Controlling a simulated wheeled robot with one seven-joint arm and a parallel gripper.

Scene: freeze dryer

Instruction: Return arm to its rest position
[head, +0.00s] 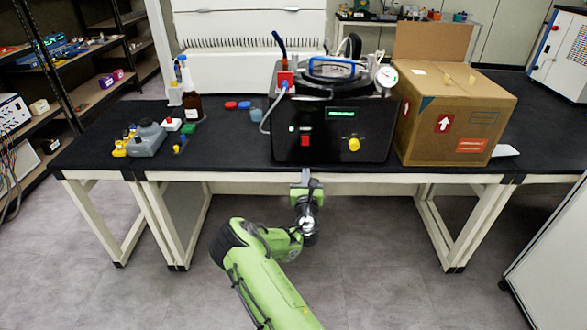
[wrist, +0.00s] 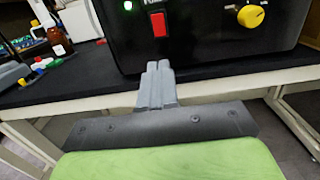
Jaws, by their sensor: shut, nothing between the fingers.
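My green arm reaches up from the bottom of the head view. My gripper (head: 306,178) is in front of the bench's front edge, below the freeze dryer (head: 333,146). In the wrist view my gripper (wrist: 158,68) has its grey fingers together with nothing between them. The black freeze dryer front (wrist: 205,40) lies beyond the fingertips, with a red switch (wrist: 158,24) and a yellow knob (wrist: 250,16). In the wrist view the fingertips overlap the dryer's lower edge; I cannot tell whether they touch it.
A white cabinet (head: 550,255) stands at the lower right.

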